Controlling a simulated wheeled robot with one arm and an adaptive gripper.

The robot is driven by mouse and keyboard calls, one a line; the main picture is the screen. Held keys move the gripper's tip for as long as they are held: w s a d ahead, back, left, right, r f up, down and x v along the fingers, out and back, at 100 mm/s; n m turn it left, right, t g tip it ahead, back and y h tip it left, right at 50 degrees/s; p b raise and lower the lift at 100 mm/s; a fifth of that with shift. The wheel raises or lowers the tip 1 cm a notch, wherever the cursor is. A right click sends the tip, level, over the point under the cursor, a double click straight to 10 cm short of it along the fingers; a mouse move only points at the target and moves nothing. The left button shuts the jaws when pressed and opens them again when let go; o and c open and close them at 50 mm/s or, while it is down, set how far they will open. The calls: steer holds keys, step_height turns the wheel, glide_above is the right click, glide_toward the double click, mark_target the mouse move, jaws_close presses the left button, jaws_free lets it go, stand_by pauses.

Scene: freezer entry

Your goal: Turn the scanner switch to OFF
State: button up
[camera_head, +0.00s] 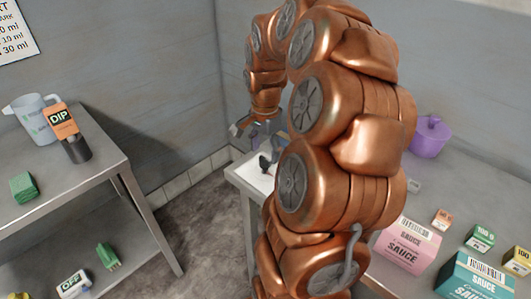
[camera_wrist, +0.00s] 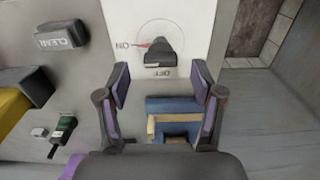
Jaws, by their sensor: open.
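The scanner switch is a black knob (camera_wrist: 160,53) with a red pointer, on a white plate (camera_wrist: 190,18) with a thin ring. In the wrist view the pointer is toward the ON label (camera_wrist: 130,45) at the left. The OFF label (camera_wrist: 158,73) is below the knob; both labels appear upside down. In the head view the knob (camera_head: 265,163) stands on the corner of the right table, partly behind my arm. My gripper (camera_wrist: 161,82) is open and empty, its fingers spread either side of the knob's line and apart from it. It also shows in the head view (camera_head: 252,132).
In the head view a purple container (camera_head: 431,138) and sauce boxes (camera_head: 408,245) occupy the right table. Another table (camera_head: 75,185) stands left, bare floor between.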

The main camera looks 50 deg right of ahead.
mark_target(267, 166)
steer(key=shift+f, duration=1.2)
